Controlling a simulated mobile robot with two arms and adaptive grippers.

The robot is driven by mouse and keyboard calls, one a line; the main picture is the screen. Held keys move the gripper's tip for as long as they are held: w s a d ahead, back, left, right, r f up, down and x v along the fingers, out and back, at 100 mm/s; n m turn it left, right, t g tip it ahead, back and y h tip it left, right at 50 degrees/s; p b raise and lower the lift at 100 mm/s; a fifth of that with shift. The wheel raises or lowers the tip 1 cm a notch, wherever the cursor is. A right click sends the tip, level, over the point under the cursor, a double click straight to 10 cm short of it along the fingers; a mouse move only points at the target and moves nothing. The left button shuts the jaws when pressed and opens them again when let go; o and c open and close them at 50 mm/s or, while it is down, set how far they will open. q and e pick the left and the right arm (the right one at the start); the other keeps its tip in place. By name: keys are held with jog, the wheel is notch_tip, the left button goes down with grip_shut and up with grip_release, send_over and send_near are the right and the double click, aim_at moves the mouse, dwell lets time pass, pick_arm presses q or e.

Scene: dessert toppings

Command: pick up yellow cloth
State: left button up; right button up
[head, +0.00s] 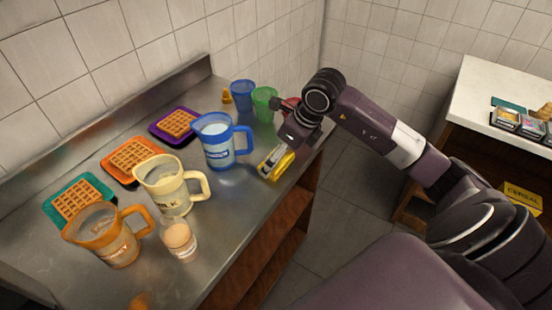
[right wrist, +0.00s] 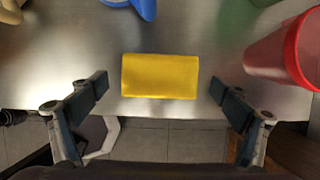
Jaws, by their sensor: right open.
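The yellow cloth (head: 284,166) lies flat on the steel counter near its right front edge in the head view. In the right wrist view the cloth (right wrist: 160,76) is a plain yellow rectangle at the counter's edge. My right gripper (right wrist: 160,88) is open, with one finger to each side of the cloth and a gap on both sides. It is above the cloth and holds nothing. In the head view my right gripper (head: 272,158) comes down over the cloth and hides part of it. My left gripper is not in view.
A blue pitcher (head: 218,142) stands left of the cloth. A red cup (right wrist: 288,52) is close to the right finger. Green (head: 264,104) and blue cups (head: 242,95) stand behind. Waffle trays, other pitchers and a glass (head: 180,241) fill the counter's left.

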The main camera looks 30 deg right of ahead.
jog(key=shift+w+a+f, duration=0.1)
jog(key=shift+w+f, duration=0.1)
jog(key=shift+f, duration=0.4)
jog(key=c, duration=1.2)
notch_tip(320, 180, up, 20)
jog(key=b, duration=0.1)
